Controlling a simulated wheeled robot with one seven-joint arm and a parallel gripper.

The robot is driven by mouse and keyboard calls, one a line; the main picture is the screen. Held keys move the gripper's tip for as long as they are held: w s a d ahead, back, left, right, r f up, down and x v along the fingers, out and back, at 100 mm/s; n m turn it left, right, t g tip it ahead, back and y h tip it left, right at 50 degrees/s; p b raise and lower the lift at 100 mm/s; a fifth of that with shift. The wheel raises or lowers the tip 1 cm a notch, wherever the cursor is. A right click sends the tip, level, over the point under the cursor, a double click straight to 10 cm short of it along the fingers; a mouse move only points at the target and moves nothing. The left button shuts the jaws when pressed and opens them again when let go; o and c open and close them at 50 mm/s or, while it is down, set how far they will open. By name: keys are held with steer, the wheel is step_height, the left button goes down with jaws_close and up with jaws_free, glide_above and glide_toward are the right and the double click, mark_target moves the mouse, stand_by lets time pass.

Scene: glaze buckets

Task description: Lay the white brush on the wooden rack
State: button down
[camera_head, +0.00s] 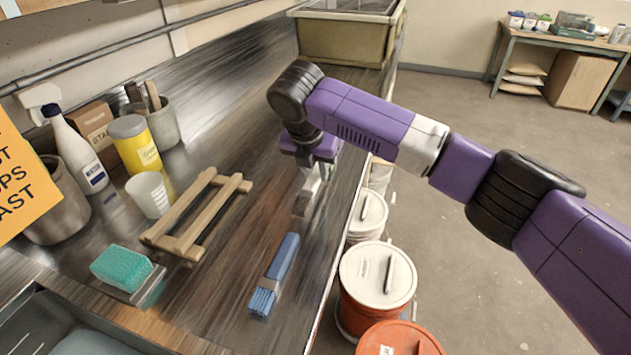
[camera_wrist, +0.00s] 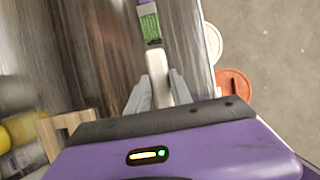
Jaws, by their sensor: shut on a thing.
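My gripper (camera_head: 311,185) is low over the counter, to the right of the wooden rack (camera_head: 172,242). In the wrist view its fingers (camera_wrist: 162,84) are shut on the white brush (camera_wrist: 157,62), whose pale body shows between them. The rack is an empty frame of wooden bars lying on the counter. A corner of the rack (camera_wrist: 58,134) shows at the lower left of the wrist view.
A blue brush (camera_head: 276,272) lies on the counter near the front. A green-bristled brush (camera_wrist: 148,32) lies beyond my fingers. A white cup (camera_head: 149,194), yellow container (camera_head: 136,146) and teal sponge (camera_head: 121,266) stand left of the rack. Lidded buckets (camera_head: 378,275) stand beside the counter's right edge.

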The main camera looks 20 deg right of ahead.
mark_target(314, 177)
steer(key=shift+f+p, duration=0.6)
steer(key=shift+f, duration=1.2)
steer(key=c, duration=1.1)
jaws_free()
steer(key=shift+f, duration=0.1)
steer(key=shift+c, duration=0.2)
steer(key=shift+f+b, duration=0.1)
steer(key=shift+b, duration=0.2)
